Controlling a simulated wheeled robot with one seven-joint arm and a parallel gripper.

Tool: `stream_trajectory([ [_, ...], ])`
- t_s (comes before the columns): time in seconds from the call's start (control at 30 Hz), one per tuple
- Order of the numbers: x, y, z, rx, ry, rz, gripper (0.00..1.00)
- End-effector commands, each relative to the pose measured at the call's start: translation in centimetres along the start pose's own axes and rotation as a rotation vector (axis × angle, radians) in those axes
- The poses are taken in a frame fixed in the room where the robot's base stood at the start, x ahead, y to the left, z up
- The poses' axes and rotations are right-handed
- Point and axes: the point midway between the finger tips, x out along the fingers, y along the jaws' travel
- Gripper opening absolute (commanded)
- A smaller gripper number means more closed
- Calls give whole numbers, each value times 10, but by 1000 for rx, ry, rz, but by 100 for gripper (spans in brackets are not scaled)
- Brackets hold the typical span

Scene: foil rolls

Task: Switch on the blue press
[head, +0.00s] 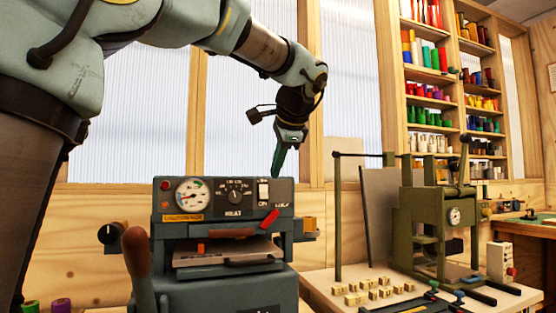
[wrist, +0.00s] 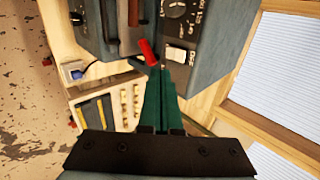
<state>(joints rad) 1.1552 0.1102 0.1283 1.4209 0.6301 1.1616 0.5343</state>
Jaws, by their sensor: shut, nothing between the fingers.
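The blue-grey press (head: 225,200) stands at the centre of the head view. Its front panel carries a gauge (head: 192,194), a heat dial (head: 236,194) and a white rocker switch (head: 263,190) at the right. I cannot tell which way the rocker is set. The switch also shows in the wrist view (wrist: 177,54), just beyond the fingertips. My gripper (head: 276,172) is shut and empty, its green fingers pointing down above the panel's right end. In the wrist view, the gripper (wrist: 160,72) has its fingers together beside the switch; contact is not clear.
A red lever (head: 269,219) sticks out below the switch, close to the fingertips in the wrist view (wrist: 148,52). An olive-green press (head: 435,222) stands on the bench to the right, with several small blocks (head: 372,291) before it. Shelves of coloured rolls (head: 430,85) are behind.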

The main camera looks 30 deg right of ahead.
Motion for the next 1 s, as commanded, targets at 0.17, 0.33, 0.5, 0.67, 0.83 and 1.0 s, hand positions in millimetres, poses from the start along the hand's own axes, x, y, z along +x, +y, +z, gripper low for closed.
stream_trajectory([
  [0.17,38,0,0,1,-4,2,0],
  [0.33,66,-8,1,0,-3,0,0],
  [0.5,84,-14,0,-1,-1,1,0],
  [0.67,90,-16,0,0,0,-1,0],
  [0.83,91,-16,0,0,1,-1,0],
  [1.0,91,-16,0,0,1,-3,0],
])
